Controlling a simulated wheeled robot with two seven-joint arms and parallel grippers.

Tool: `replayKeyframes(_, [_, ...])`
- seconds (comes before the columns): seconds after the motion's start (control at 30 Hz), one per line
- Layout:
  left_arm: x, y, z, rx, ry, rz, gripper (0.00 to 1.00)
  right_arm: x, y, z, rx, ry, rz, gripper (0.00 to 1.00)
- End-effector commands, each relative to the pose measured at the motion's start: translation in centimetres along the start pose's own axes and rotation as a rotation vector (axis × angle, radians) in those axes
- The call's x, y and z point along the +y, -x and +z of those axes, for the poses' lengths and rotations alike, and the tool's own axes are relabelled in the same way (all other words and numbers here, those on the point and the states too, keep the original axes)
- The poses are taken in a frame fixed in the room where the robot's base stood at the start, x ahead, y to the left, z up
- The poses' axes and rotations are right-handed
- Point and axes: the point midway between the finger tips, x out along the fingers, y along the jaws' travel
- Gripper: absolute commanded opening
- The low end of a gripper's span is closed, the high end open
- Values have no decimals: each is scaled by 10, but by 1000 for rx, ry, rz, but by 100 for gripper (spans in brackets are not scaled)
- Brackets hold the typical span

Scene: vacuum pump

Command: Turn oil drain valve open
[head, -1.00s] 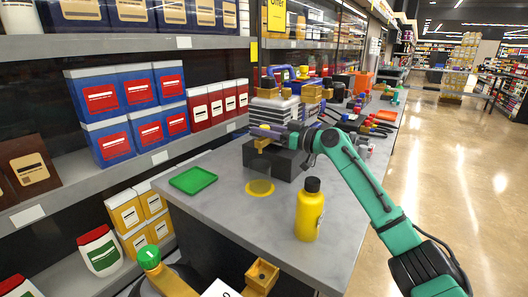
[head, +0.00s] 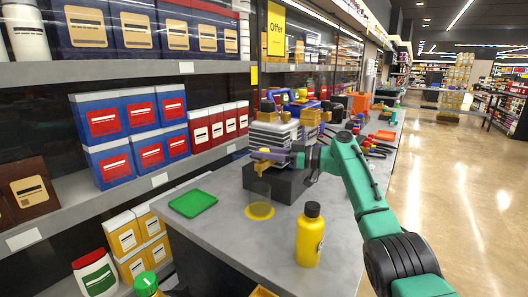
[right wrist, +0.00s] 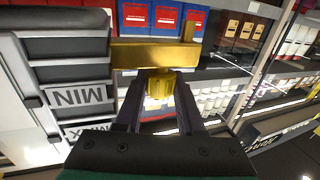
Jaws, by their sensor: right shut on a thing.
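The vacuum pump (head: 275,134) is a grey ribbed body on a dark block (head: 278,182) on the counter. In the right wrist view its grey side (right wrist: 75,70) carries MIN and MAX lettering on the left. The oil drain valve is a small yellow knob (right wrist: 159,88) below a yellow bar (right wrist: 155,56). My right gripper (head: 264,157) reaches it from the right. In the right wrist view its two dark fingers (right wrist: 160,92) are shut on the knob from both sides. The knob's angle is hard to read. My left gripper is not in view.
A clear container (head: 259,192) with a yellow disc (head: 260,211) at its base stands in front of the block. A yellow bottle (head: 310,238) stands nearer, beside my right arm. A green tray (head: 192,203) lies left. Stocked shelves line the left wall.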

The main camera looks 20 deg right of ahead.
Motion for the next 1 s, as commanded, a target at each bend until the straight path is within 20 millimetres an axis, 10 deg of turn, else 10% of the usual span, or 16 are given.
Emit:
replayKeyframes(0.3, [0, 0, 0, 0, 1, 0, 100, 0, 0, 2, -4, 0, -2, 0])
replayKeyframes(0.33, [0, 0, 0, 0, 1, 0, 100, 0, 0, 2, -4, 0, -2, 49])
replayKeyframes(0.4, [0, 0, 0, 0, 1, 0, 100, 0, 0, 2, -4, 0, -1, 68])
replayKeyframes(1.0, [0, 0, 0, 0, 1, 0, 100, 1, 0, -1, 2, 2, 2, 68])
